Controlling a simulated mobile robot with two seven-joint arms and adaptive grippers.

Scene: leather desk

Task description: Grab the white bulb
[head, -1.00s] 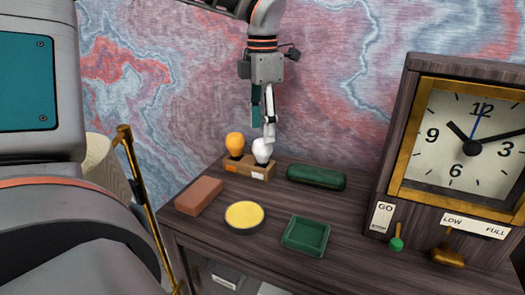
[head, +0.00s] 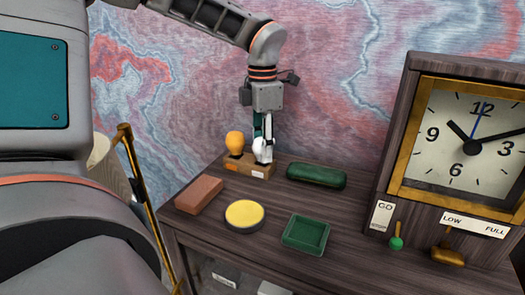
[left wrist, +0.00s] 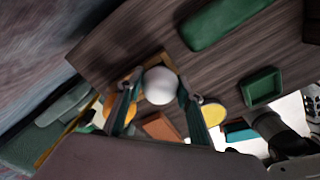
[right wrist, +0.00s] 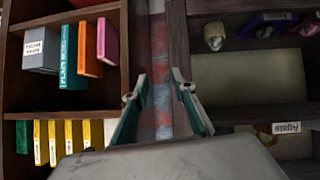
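The white bulb (head: 261,148) stands upright in a small brown wooden holder (head: 247,168), beside an orange bulb (head: 235,141). My left gripper (head: 264,152) points straight down with its fingers at the white bulb. In the left wrist view the white bulb (left wrist: 160,85) sits between the two spread fingers of the gripper (left wrist: 158,92), with a gap appearing on each side. Part of the bulb is hidden behind a finger in the head view. My right gripper (right wrist: 160,88) is open and empty in the right wrist view, away from the bulb.
On the desk are a reddish-brown block (head: 199,194), a round yellow-topped tin (head: 244,214), a green tray (head: 305,246) and a green case (head: 316,175). A large wooden clock (head: 462,140) stands at the right. Shelves with books (right wrist: 85,48) surround the right gripper.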

